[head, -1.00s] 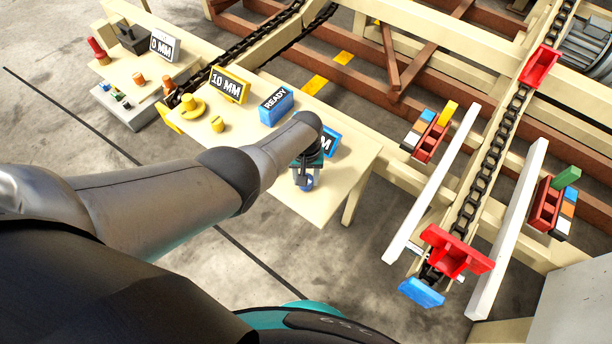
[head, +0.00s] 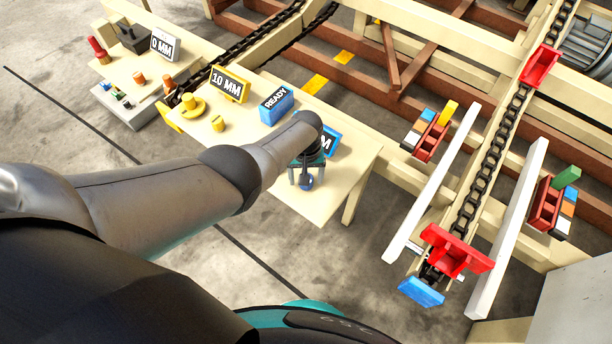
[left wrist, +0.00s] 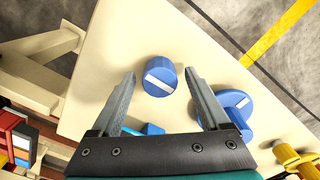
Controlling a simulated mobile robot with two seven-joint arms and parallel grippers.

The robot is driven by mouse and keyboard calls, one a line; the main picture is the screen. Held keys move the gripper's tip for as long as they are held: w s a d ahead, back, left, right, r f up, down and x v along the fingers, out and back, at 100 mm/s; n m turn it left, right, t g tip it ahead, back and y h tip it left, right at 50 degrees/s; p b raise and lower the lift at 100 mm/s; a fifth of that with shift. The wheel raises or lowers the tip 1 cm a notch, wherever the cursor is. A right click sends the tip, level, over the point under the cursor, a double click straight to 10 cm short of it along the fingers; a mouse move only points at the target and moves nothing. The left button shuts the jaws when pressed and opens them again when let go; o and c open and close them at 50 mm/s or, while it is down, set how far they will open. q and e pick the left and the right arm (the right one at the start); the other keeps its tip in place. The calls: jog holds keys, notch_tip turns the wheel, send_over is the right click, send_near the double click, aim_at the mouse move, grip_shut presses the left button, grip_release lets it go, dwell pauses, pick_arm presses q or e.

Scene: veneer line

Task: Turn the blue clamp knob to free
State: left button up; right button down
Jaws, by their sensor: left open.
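In the left wrist view a short blue knob (left wrist: 160,76) with a white stripe on top stands on the cream table (left wrist: 115,50). The stripe runs slantwise, upper left to lower right. My left gripper (left wrist: 160,74) is open, with one finger on each side of this knob and gaps showing. My right gripper is not in view.
A blue-framed MM sign (head: 330,142) stands close behind the gripper. A blue READY block (head: 277,105), a yellow 10 MM sign (head: 229,84) and yellow knobs (head: 218,124) are farther along the table. The chain conveyor (head: 480,185) lies to the right.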

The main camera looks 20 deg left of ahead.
pick_arm(q)
notch_tip(320, 180, up, 15)
jog(key=p, duration=1)
jog(key=shift+r+p, duration=0.15)
jog(key=shift+p, duration=0.2)
jog(key=s+a+f+m+b, duration=0.2)
jog(key=s+f+b, duration=0.1)
jog(key=s+f, duration=1)
jog(key=s+a+f+m+b, duration=0.2)
jog(key=s+a+f+b, duration=0.1)
jog(key=s+f, duration=1)
jog(key=s+a+f+m+t+b, duration=0.1)
jog(key=s+f, duration=0.3)
jog(key=s, duration=0.9)
jog(key=shift+s+m+b, duration=0.35)
jog(key=shift+m+b, duration=0.05)
jog(key=shift+m, duration=0.4)
